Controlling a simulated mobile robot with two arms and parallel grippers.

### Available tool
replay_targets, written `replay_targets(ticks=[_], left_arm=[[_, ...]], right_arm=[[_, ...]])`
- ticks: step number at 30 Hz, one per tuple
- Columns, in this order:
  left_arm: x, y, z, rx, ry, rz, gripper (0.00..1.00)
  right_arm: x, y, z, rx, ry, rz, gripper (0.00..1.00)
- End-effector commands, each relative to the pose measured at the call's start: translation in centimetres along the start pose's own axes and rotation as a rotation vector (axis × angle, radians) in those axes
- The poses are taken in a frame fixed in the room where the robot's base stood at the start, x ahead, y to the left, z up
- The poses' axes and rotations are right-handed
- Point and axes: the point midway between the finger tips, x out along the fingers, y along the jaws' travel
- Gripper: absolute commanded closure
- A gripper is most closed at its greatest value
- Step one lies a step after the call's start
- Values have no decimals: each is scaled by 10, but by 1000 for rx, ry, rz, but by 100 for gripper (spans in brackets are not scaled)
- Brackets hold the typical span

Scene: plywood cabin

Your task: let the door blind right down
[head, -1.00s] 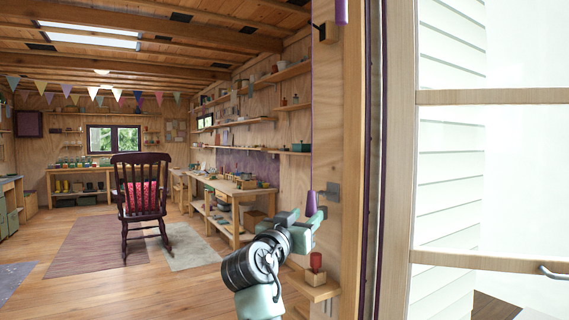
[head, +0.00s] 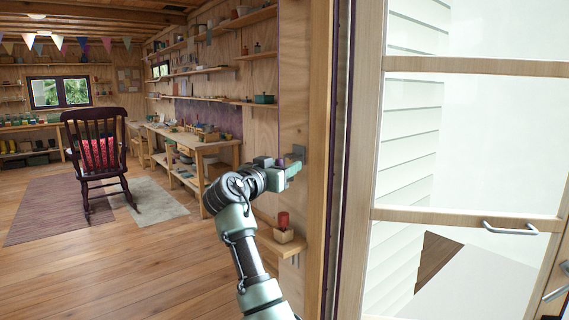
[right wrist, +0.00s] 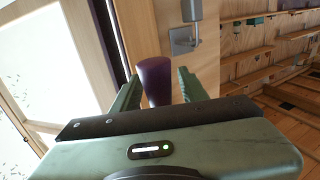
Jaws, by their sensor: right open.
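The purple pull (right wrist: 155,80) hangs upright in the right wrist view, between the two green fingers of my right gripper (right wrist: 159,88). The fingers stand apart, one on each side of it, with gaps visible. In the head view my right gripper (head: 291,168) is at the wall post beside the door, and the pull is mostly hidden there. A thin purple cord (head: 279,90) runs up from it along the post. The glazed door (head: 398,140) stands at the right with its visible panes uncovered; no blind cloth shows. My left gripper is out of view.
A grey metal bracket (right wrist: 183,40) sits on the post close to the fingers. Below my gripper, a small shelf (head: 288,249) bears a red-topped object (head: 283,222).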

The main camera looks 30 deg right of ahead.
Motion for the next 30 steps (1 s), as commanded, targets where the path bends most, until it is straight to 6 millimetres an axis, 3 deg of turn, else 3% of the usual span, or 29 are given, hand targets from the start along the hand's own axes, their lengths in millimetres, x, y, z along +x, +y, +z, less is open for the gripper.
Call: replay_targets(ticks=[8,12,13,30], left_arm=[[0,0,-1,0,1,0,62],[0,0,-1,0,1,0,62],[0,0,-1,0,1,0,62],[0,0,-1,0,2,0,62]], right_arm=[[2,0,0,1,0,0,57],[2,0,0,1,0,-1,96],[2,0,0,1,0,-1,100],[2,0,0,1,0,-1,100]])
